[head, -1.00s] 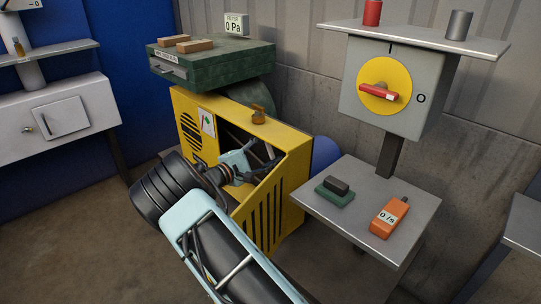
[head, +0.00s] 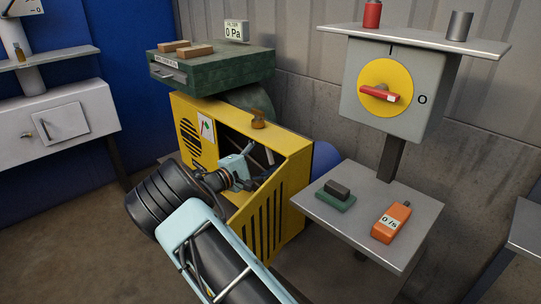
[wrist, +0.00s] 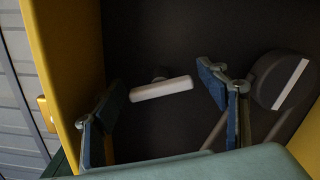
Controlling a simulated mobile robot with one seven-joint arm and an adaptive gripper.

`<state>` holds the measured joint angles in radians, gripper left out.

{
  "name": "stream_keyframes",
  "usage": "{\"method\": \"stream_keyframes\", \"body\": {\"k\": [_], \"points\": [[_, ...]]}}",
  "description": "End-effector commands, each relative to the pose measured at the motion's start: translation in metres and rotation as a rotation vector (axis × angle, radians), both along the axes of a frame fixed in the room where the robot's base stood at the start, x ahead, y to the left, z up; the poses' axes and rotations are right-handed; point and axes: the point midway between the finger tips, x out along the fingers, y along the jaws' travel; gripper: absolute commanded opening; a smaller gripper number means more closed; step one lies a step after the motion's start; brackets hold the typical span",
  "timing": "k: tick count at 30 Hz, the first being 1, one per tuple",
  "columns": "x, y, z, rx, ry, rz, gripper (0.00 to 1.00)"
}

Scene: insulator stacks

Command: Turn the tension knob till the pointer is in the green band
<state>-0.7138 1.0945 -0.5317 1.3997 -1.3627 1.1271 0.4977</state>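My gripper (head: 238,170) reaches into that opening. In the wrist view my gripper (wrist: 160,108) is open, with one blue-padded finger on each side. A pale bar-shaped handle (wrist: 160,89), possibly the tension knob, shows between and beyond the fingers, apart from both. A small white card with a green mark (head: 207,129) is on the housing's face. I cannot make out a pointer or its position against a green band.
A dark round part with a pale stripe (wrist: 282,82) lies right of the fingers, inside the housing. The housing's yellow wall (wrist: 65,70) is close on the left. A red-handled switch (head: 380,94) and grey table (head: 365,225) are to the right.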

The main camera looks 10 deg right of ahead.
Motion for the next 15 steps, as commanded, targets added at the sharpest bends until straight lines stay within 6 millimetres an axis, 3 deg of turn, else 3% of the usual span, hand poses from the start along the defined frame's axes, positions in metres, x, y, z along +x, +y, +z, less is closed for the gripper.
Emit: {"method": "stream_keyframes", "body": {"k": [9, 15], "points": [[-0.001, 0.002, 0.0, -0.001, -0.001, 0.0, 0.7], [-0.016, 0.026, 0.001, 0.0, 0.0, 0.004, 0.7]]}}
